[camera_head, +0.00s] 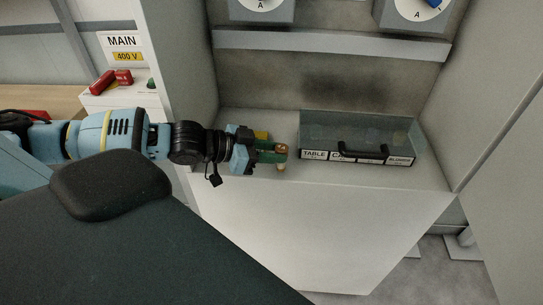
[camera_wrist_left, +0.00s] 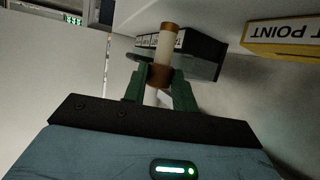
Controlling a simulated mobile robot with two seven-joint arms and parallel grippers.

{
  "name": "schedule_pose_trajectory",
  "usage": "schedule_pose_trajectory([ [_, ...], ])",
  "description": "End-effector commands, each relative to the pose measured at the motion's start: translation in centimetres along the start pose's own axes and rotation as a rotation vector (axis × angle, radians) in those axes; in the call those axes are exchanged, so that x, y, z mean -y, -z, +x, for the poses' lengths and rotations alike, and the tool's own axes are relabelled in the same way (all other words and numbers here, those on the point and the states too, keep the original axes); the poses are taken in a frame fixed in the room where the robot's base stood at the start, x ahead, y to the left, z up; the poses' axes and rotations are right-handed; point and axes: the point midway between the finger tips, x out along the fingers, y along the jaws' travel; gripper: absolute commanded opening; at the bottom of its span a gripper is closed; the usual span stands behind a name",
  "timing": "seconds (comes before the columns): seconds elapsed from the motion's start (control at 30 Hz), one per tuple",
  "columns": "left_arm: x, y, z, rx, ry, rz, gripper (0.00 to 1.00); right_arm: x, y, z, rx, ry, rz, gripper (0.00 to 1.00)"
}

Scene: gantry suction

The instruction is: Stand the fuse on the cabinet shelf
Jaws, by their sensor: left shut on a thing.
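The fuse is a pale cylinder with copper-brown end caps. My left gripper (camera_head: 275,154) reaches in from the left over the cabinet shelf (camera_head: 225,185) and is shut on the fuse (camera_head: 282,149). In the left wrist view the green fingers (camera_wrist_left: 160,88) grip the fuse (camera_wrist_left: 165,45) around a copper-brown band, and its pale body and one cap stick out past them. In the head view the fuse looks roughly upright near the shelf's front part. I cannot tell whether its lower end touches the shelf. My right gripper is not in view.
A dark clear-sided bin (camera_head: 360,135) with a black handle and labels stands on the shelf, right of the fuse. A yellow labelled block (camera_head: 262,135) is behind my gripper; it also shows in the wrist view (camera_wrist_left: 290,52). Dials hang above a ledge (camera_head: 330,43). Cabinet walls close both sides.

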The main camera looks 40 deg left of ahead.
Motion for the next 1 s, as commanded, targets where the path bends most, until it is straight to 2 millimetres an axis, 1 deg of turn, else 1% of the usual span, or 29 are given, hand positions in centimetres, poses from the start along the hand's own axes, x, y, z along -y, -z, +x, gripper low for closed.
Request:
schedule_pose_trajectory([
  [0.03,0.0,-0.7,0.3,0.000,-0.001,-0.003,0.05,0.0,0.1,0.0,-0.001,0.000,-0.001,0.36],
  [0.13,0.0,-1.6,0.7,-0.001,-0.001,-0.001,0.05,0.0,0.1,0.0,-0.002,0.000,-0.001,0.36],
  [0.5,0.0,-1.9,0.8,0.000,-0.001,0.000,0.05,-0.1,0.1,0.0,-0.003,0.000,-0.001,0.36],
  [0.53,0.0,-2.0,0.8,0.000,-0.001,0.000,0.29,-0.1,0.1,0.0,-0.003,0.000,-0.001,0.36],
  [0.7,0.0,-1.9,0.8,0.000,0.000,0.000,0.49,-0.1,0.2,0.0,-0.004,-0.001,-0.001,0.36],
  [1.0,0.0,-1.8,0.8,0.000,0.000,0.001,0.49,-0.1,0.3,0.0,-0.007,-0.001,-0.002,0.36],
])
